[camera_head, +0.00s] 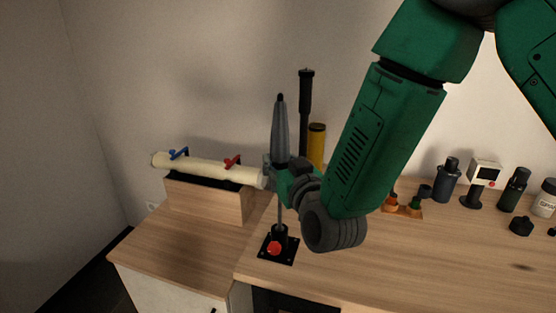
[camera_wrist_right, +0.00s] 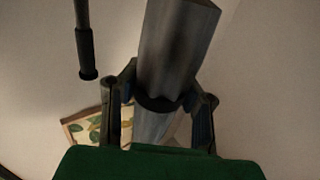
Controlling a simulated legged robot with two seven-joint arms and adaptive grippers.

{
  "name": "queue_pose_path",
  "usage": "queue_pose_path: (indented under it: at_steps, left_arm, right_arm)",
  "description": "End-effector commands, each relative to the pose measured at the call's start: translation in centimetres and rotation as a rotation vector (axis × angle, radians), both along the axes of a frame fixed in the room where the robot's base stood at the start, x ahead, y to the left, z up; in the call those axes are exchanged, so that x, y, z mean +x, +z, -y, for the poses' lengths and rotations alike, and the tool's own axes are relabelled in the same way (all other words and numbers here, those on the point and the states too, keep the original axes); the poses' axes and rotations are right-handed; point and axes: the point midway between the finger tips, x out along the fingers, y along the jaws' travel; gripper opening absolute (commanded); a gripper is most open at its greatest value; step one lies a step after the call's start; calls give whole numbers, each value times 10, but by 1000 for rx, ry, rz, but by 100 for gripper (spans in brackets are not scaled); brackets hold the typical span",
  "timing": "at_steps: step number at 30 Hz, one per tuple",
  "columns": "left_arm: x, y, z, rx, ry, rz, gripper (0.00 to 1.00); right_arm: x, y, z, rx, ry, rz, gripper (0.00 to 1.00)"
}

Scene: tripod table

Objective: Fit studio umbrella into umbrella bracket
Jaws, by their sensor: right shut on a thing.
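The studio umbrella (camera_head: 280,128) is a folded grey canopy with a dark tip, held upright above the table. Its thin shaft runs down to the umbrella bracket (camera_head: 280,243), a black square plate with a short socket and a red knob, near the table's front edge. The shaft's lower end meets the socket in the picture; I cannot tell whether it is inside. My right gripper (camera_head: 281,178) is shut on the umbrella at the canopy's lower part. In the right wrist view the umbrella (camera_wrist_right: 175,45) stands between both fingers (camera_wrist_right: 160,105). My left gripper is out of view.
A cream tube (camera_head: 210,170) with blue and red clamps lies on a wooden block at left. A black pole (camera_head: 305,115) and a yellow cylinder (camera_head: 317,145) stand behind the gripper. Several bottles and small devices line the table's right back. The front right tabletop is clear.

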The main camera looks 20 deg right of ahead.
Motion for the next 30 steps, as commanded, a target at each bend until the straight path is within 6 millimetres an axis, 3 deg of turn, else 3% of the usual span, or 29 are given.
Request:
queue_pose_path:
  at_steps: [30]
  left_arm:
    - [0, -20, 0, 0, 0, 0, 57]
  right_arm:
    - [0, -26, 0, 0, 0, 1, 0]
